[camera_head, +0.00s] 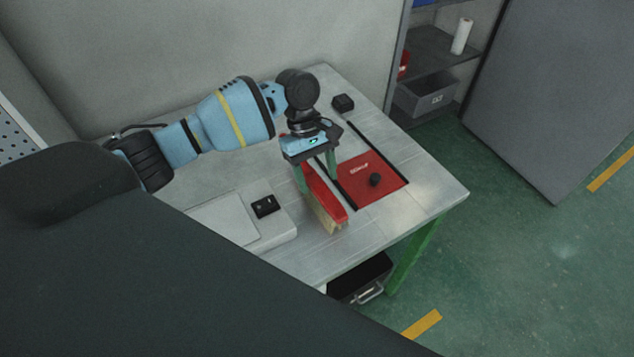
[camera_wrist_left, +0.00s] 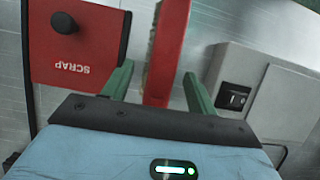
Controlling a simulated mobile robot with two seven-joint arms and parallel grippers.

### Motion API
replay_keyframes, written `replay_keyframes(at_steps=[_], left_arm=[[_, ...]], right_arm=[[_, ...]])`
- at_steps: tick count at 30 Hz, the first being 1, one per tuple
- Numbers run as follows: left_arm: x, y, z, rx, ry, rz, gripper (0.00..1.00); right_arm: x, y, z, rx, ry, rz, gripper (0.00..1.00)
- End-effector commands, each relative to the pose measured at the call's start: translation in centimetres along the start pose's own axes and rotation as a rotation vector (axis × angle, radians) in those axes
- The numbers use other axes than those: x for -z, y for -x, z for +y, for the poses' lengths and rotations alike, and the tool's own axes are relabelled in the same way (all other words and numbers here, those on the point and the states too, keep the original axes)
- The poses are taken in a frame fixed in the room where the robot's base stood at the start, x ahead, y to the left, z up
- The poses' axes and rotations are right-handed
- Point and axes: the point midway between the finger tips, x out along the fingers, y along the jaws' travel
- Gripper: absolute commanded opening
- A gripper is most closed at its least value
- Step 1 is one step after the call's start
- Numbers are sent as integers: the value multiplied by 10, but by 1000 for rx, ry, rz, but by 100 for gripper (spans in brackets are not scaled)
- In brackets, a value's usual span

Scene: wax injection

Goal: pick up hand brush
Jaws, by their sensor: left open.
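The hand brush, with a red back and pale bristles, lies on the grey table; its red back (camera_head: 326,194) shows in the head view, with the bristles toward the table's front edge. In the left wrist view the brush (camera_wrist_left: 163,55) runs between the two green fingers. My left gripper (camera_head: 318,184) is open above the brush, one finger on each side of it. The gripper also shows in the left wrist view (camera_wrist_left: 157,82). I see a gap on both sides of the brush there. Part of the brush is hidden by the gripper. My right gripper is not in view.
A red scrap lid (camera_head: 367,182) with a black knob is close to the right of the brush. A grey machine box (camera_head: 243,222) with a black switch (camera_head: 265,206) is to the left. A small black block (camera_head: 343,103) sits at the back of the table.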

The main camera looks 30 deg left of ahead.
Motion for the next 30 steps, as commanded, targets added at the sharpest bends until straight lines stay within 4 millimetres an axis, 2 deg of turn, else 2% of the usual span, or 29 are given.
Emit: replay_keyframes(at_steps=[1, 7, 17, 20, 30], left_arm=[[2, -10, -3, 5, 2, -1, 58], [4, -36, -4, 4, 1, -2, 58], [4, -42, -4, 2, 1, -1, 58], [4, -42, -4, 2, 1, -1, 48], [4, -42, -4, 1, 1, -1, 3]], right_arm=[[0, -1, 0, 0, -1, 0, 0], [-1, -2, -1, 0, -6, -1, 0], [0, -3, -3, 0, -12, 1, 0], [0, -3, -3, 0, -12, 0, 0], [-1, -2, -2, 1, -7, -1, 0]])
